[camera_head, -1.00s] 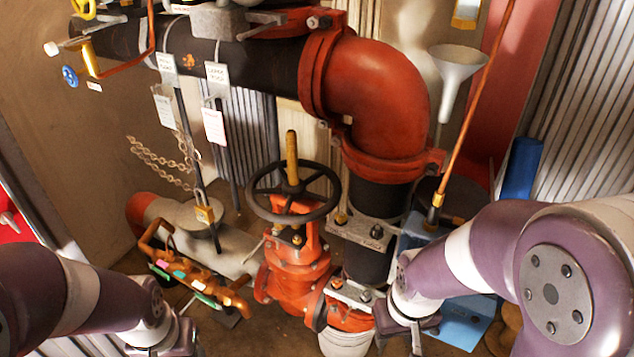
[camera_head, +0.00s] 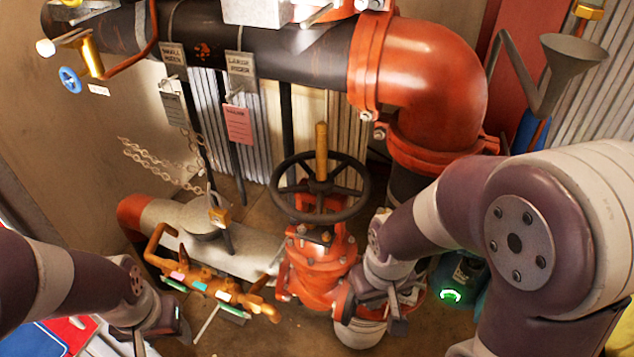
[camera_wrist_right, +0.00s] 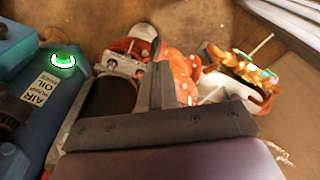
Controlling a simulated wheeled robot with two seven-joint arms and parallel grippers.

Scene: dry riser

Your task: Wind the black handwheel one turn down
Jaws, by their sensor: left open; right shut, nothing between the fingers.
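The black handwheel (camera_head: 319,188) sits in the middle of the head view on the red valve (camera_head: 318,268), with a brass-coloured stem (camera_head: 321,150) standing up through its hub. My right gripper (camera_head: 397,318) is to the right of and below the wheel, beside the valve body, not on the rim. It is shut and empty; its fingers also show in the right wrist view (camera_wrist_right: 158,80), where the red valve lies beyond them. The wheel cannot be made out there. My left gripper (camera_head: 160,343) is open at the lower left, well apart from the wheel.
An orange manifold (camera_head: 215,290) with coloured tags stands left of the valve. A large red elbow (camera_head: 430,90) rises behind to the right. Hanging tags (camera_head: 238,124) and a chain (camera_head: 160,165) are at the left. A green light (camera_head: 450,296) glows right of my right gripper.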

